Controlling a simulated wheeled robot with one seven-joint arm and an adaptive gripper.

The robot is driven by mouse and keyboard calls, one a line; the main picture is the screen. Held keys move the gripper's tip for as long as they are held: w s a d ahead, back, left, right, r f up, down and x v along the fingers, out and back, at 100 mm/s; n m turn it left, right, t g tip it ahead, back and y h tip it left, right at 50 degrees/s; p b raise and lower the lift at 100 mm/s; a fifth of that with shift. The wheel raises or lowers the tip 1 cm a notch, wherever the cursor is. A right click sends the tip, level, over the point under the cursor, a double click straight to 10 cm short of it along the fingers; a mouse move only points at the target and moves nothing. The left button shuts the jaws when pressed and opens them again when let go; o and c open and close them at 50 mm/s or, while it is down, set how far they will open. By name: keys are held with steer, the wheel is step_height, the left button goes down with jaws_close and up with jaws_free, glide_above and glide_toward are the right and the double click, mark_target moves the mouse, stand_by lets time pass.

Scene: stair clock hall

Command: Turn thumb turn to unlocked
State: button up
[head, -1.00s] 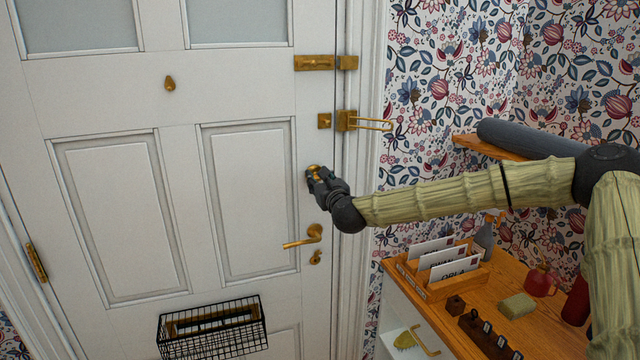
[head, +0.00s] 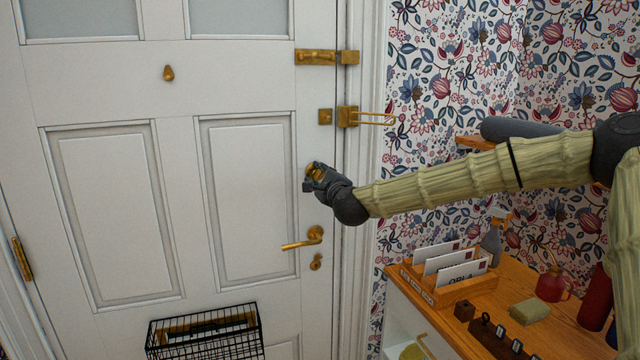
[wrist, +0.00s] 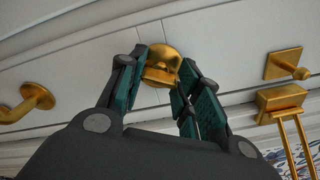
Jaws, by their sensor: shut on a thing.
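The brass thumb turn (head: 317,169) is on the white door, above the lever handle and near the right edge. My gripper (head: 314,180) is at it and hides much of it in the head view. In the wrist view the rounded brass thumb turn (wrist: 162,65) shows between the two green-padded fingers of my gripper (wrist: 160,82). The gripper is shut on it. Whether it stands at locked or unlocked cannot be read; no marking shows.
Below is the brass lever handle (head: 305,239) with a keyhole plate. Above are the door chain fitting (head: 348,117) and a bolt (head: 316,57). A wooden-topped cabinet (head: 480,305) with a letter rack stands at lower right. A wire basket (head: 205,333) hangs low on the door.

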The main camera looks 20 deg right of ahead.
steer(key=n+b, duration=0.1)
steer(key=n, duration=0.1)
steer(key=n+b, duration=0.1)
steer(key=n, duration=0.2)
steer(key=shift+d+r+n, duration=0.15)
steer(key=shift+r+n, duration=0.05)
steer(key=shift+n, duration=0.1)
jaws_close()
steer(key=o, duration=1)
jaws_free()
steer(key=shift+f, duration=0.15)
steer(key=s, duration=1.2)
steer(key=shift+s+d, duration=0.1)
steer(key=shift+d, duration=0.15)
